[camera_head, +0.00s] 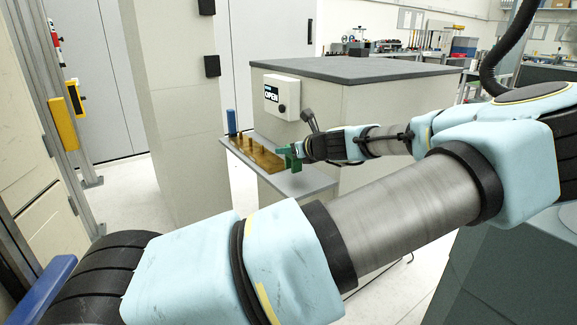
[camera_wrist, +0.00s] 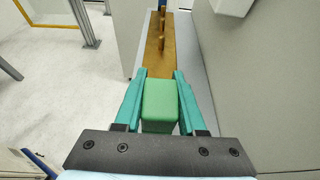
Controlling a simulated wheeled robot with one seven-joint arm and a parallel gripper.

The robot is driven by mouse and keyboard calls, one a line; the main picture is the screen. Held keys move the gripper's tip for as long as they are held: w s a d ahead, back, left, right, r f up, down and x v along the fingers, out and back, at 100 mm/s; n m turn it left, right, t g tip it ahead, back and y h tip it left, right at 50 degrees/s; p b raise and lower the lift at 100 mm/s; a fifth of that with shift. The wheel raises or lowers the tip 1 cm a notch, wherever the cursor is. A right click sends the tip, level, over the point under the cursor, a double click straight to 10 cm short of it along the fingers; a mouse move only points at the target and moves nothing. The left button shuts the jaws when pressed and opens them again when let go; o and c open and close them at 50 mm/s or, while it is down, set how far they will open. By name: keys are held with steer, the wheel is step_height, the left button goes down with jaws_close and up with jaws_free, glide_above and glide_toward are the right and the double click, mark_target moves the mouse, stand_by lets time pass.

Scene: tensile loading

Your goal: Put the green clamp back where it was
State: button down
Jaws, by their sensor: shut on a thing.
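The green clamp (camera_wrist: 160,103) shows as a green block between the two teal fingers of my gripper (camera_wrist: 160,80) in the wrist view. My gripper is shut on it. In the head view my gripper (camera_head: 290,158) is at the near right end of a brown wooden rack (camera_head: 255,155) with upright pegs. The rack also shows straight beyond the clamp in the wrist view (camera_wrist: 154,62). I cannot tell whether the clamp touches the rack or the shelf.
The rack lies on a narrow grey shelf (camera_head: 308,182) beside a large cabinet (camera_head: 320,120). A control box reading "OPEN" (camera_head: 283,97) is on the cabinet above the shelf. A blue cylinder (camera_head: 232,122) stands at the rack's far end. A grey column (camera_head: 175,110) rises left of the shelf.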

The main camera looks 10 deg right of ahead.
steer(key=shift+f, duration=2)
steer(key=shift+f, duration=0.1)
steer(key=c, duration=0.5)
jaws_free()
steer(key=v, duration=1.2)
